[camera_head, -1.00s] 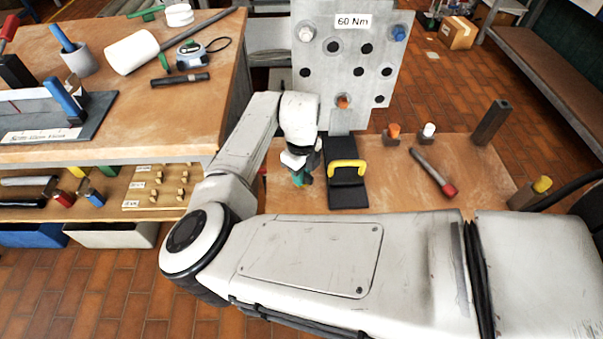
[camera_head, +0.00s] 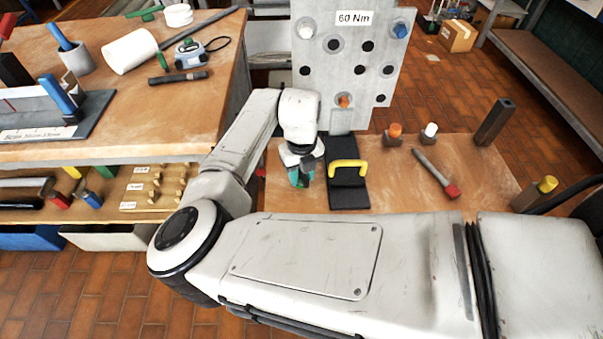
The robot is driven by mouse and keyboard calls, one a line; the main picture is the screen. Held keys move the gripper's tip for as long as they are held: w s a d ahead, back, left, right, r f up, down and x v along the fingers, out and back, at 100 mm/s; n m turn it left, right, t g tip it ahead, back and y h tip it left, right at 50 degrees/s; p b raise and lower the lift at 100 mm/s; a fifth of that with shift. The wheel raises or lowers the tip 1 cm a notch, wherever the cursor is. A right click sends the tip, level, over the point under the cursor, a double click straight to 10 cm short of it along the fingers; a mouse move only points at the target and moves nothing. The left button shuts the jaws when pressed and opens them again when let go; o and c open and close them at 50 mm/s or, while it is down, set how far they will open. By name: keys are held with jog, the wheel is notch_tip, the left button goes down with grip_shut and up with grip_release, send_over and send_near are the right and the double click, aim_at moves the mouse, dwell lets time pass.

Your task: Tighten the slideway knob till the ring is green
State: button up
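My gripper (camera_head: 302,180) hangs fingers down over the left part of the small wooden table, just left of a black pad with a yellow handle (camera_head: 347,163). Something teal-green shows at its fingertips; I cannot tell if it is a held thing or part of the fingers. The grey upright plate (camera_head: 345,90) marked 60 Nm stands behind, with a white fitting (camera_head: 306,31), a blue one (camera_head: 400,31) and an orange one (camera_head: 344,101). I cannot pick out a slideway knob for certain or see a green ring. A labelled fixture with a blue handle (camera_head: 58,93) lies on the left bench.
Orange (camera_head: 394,130) and white (camera_head: 430,130) capped pieces, a red-ended tool (camera_head: 437,173), a dark post (camera_head: 494,122) and a yellow-capped piece (camera_head: 535,193) stand or lie on the small table's right side. The left bench (camera_head: 150,118) holds tools. My arm crosses the foreground.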

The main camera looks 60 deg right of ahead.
jog(key=shift+o, duration=0.2)
notch_tip(320, 180, up, 5)
jog(key=p, duration=0.4)
dwell(0.8)
jog(key=s+d+r+n+t+h+p, duration=0.1)
jog(key=s+d+r+n+h+p, duration=0.15)
jog(key=d+r+n, duration=0.4)
jog(key=s+d+r+n+t+h+p, duration=0.1)
jog(key=s+d+r+n+h, duration=0.3)
jog(key=d+n, duration=0.5)
jog(key=s+a+f+n+y+p, duration=0.1)
jog(key=s+a+f+n+y, duration=0.1)
jog(key=a+n, duration=0.6)
jog(key=s+a+f+n+y+p, duration=0.1)
jog(key=s+a+f+n+y, duration=0.1)
jog(key=s+a+f+n, duration=0.2)
jog(key=s+a+f+n+g+y+p, duration=0.1)
jog(key=s+a+f+n, duration=0.3)
jog(key=a+n, duration=1)
jog(key=s+a+y, duration=0.1)
jog(key=s+a, duration=0.1)
jog(key=s, duration=0.1)
jog(key=shift+s+a, duration=0.35)
jog(key=shift+a, duration=0.05)
